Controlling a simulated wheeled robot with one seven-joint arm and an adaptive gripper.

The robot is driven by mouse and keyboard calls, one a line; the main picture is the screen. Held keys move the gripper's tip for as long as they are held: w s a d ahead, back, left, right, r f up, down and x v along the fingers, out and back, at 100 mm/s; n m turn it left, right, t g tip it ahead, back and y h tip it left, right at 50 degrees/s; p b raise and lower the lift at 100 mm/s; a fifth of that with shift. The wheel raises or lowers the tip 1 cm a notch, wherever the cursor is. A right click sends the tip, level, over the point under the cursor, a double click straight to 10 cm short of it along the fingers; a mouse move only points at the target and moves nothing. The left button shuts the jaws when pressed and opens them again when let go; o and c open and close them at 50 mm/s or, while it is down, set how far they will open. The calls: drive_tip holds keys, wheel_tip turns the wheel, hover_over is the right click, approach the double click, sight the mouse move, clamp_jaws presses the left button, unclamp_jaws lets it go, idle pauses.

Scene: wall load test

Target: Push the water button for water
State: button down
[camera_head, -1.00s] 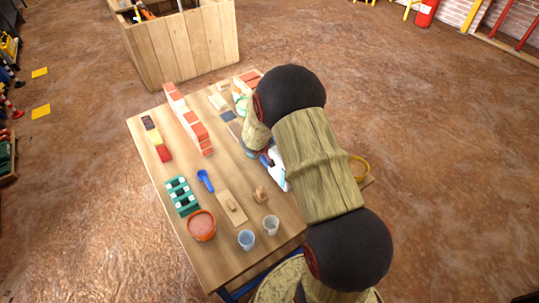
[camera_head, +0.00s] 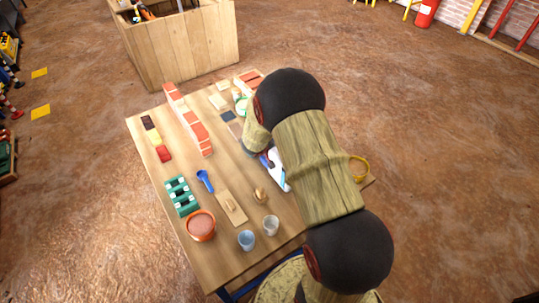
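No water button can be made out in the head view. A white item with blue parts (camera_head: 278,172) stands on the table, partly hidden beside my arm; I cannot tell whether it carries a button. My arm reaches over the table's right side, and its wrist end hangs just left of and behind this white item. My gripper's fingers are hidden by the arm, so neither their opening nor any contact shows. A light blue cup (camera_head: 246,240) and a pale grey cup (camera_head: 271,225) stand at the table's near edge.
The wooden table (camera_head: 240,262) holds a row of bricks (camera_head: 188,120), a green rack (camera_head: 181,196), a blue scoop (camera_head: 205,181), an orange bucket (camera_head: 201,226) and a wooden float (camera_head: 231,207). A yellow ring (camera_head: 359,168) is at right. A wooden crate (camera_head: 185,50) stands behind.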

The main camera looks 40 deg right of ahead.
drive_tip(key=shift+s+a+f, duration=0.1)
drive_tip(key=shift+s+f, duration=0.1)
drive_tip(key=shift+f, duration=0.3)
idle(0.3)
drive_tip(key=shift+s+r+p, duration=0.1)
drive_tip(key=shift+r+p, duration=0.3)
drive_tip(key=shift+r, duration=0.8)
drive_tip(key=shift+r, duration=0.15)
drive_tip(key=shift+r, duration=0.25)
drive_tip(key=shift+r+p, duration=1.35)
drive_tip(key=shift+r, duration=0.85)
